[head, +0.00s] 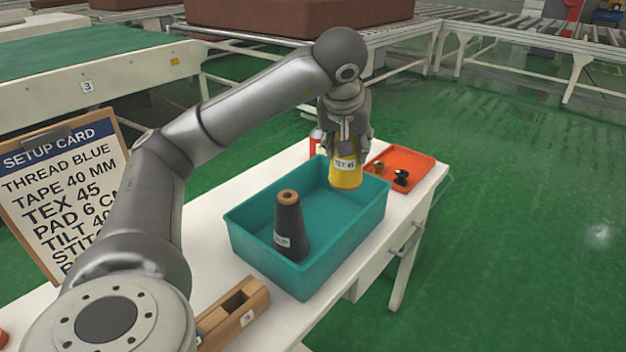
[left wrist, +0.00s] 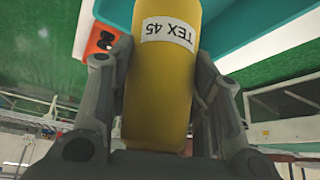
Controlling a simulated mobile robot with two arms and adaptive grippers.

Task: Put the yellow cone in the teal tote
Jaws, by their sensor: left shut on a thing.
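The yellow cone (head: 345,174) has a white "TEX 45" label. My left gripper (head: 344,145) is shut on its upper part and holds it upright over the far right part of the teal tote (head: 300,273). In the left wrist view the yellow cone (left wrist: 160,90) fills the middle between the two fingers of my left gripper (left wrist: 160,95). The teal tote (left wrist: 250,30) shows behind it. I cannot tell how far the cone's lower end is above the tote floor. A dark grey cone (head: 290,230) stands in the near part of the tote. My right gripper is not in view.
The tote stands on a white table (head: 215,205). An orange tray (head: 425,168) with small dark and brass parts lies beyond it. A wooden block (head: 235,315) is in front, and a setup card (head: 60,190) stands at left. A red object (head: 315,142) is partly hidden behind the gripper.

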